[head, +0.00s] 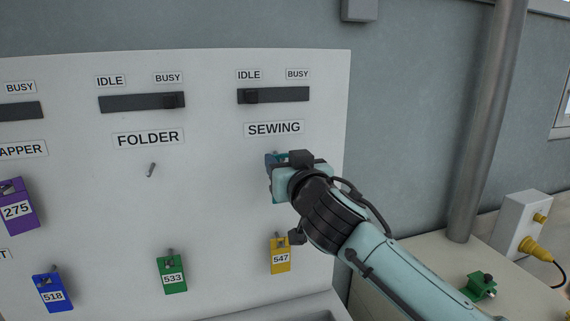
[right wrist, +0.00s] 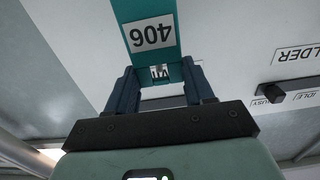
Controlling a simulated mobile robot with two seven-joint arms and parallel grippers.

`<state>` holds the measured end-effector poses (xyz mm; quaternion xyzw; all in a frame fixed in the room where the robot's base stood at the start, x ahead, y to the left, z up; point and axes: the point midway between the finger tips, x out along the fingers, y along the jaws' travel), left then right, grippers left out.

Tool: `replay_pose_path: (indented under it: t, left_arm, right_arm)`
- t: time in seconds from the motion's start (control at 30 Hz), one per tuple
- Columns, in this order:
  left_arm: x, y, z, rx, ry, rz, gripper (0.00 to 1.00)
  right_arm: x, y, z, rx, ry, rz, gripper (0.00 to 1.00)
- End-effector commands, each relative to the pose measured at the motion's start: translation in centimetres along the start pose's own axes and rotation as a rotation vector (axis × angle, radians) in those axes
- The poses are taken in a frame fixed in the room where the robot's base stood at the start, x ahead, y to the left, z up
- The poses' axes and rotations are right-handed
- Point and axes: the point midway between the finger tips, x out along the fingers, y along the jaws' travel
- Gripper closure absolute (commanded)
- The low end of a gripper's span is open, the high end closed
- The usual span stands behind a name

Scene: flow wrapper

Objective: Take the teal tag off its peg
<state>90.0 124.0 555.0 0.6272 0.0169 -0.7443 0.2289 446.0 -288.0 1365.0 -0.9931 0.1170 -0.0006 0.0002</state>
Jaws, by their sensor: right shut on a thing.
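The teal tag (right wrist: 151,38), numbered 406, shows in the right wrist view between the fingers of my right gripper (right wrist: 160,85). The fingers are shut on it. A metal peg shows through the hole at the end of the tag, so the tag appears to be still around the peg. In the head view my right gripper (head: 276,168) is at the board below the SEWING label (head: 274,128) and hides most of the tag. My left gripper is not in view.
The white board (head: 215,220) also carries a purple tag (head: 16,207), a blue tag (head: 52,293), a green tag (head: 172,274) and a yellow tag (head: 280,257), close below my right gripper. A bare peg (head: 151,170) sits under FOLDER. A vertical pipe (head: 485,120) stands at right.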

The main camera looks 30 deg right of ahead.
Motion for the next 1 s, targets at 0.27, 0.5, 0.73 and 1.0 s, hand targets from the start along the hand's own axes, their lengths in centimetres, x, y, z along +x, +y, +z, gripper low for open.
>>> replay_pose_path:
  t: [0.27, 0.5, 0.73, 1.0]
  left_arm:
    - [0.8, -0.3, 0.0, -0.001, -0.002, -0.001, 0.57]
    - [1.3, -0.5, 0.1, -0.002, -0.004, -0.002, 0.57]
    - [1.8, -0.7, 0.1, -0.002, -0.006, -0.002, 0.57]
    - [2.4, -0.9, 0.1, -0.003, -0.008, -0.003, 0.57]
  right_arm:
    - [-1.2, 0.0, 0.0, 0.001, 0.001, 0.000, 0.77]
    - [-2.1, 0.0, 0.1, 0.000, 0.000, 0.001, 0.77]
    - [-3.0, 0.0, 0.1, 0.001, 0.000, 0.001, 0.77]
    - [-4.1, 0.1, 0.0, 0.001, 0.001, 0.001, 0.77]
